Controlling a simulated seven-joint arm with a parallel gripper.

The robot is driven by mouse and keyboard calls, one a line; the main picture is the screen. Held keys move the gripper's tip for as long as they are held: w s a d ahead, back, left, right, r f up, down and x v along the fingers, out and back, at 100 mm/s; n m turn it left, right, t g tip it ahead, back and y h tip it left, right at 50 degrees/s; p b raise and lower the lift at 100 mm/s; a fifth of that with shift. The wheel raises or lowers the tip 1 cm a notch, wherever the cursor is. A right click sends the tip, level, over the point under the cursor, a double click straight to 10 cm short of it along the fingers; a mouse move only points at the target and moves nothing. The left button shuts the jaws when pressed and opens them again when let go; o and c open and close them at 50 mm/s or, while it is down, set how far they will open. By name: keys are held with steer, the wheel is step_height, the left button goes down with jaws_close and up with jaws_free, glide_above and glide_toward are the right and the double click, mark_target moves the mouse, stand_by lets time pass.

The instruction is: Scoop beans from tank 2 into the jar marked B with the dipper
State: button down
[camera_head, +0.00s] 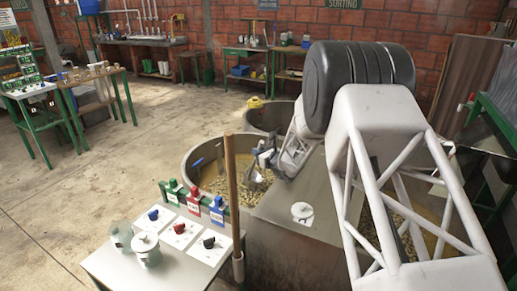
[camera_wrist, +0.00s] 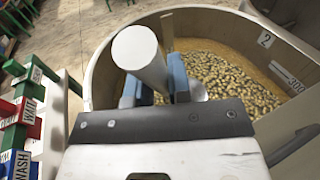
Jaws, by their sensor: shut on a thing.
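Tank 2 (camera_wrist: 185,16) is a round grey tank marked "2" in the wrist view, with beans in yellowish liquid inside. In the head view it is the round tank (camera_head: 190,158) left of the grey platform. My gripper (camera_wrist: 153,90) is shut on the dipper (camera_wrist: 138,52), whose pale, round handle end points up towards the wrist camera. In the head view my gripper (camera_head: 265,157) is over the tank, with the dipper's grey lower part (camera_head: 254,181) near the beans. Whether its cup touches them or holds any is unclear. I cannot make out a jar marked B.
A metal table (camera_head: 160,270) in front carries a lidded white container (camera_head: 147,249), coloured knobs and a lever row (camera_head: 195,204). A wooden pole (camera_head: 232,195) stands beside the tank. A second tank (camera_head: 268,113) lies behind. Open floor is at left.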

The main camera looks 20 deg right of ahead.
mark_target(254, 166)
steer(key=shift+f, duration=4.65)
steer(key=shift+r, duration=0.2)
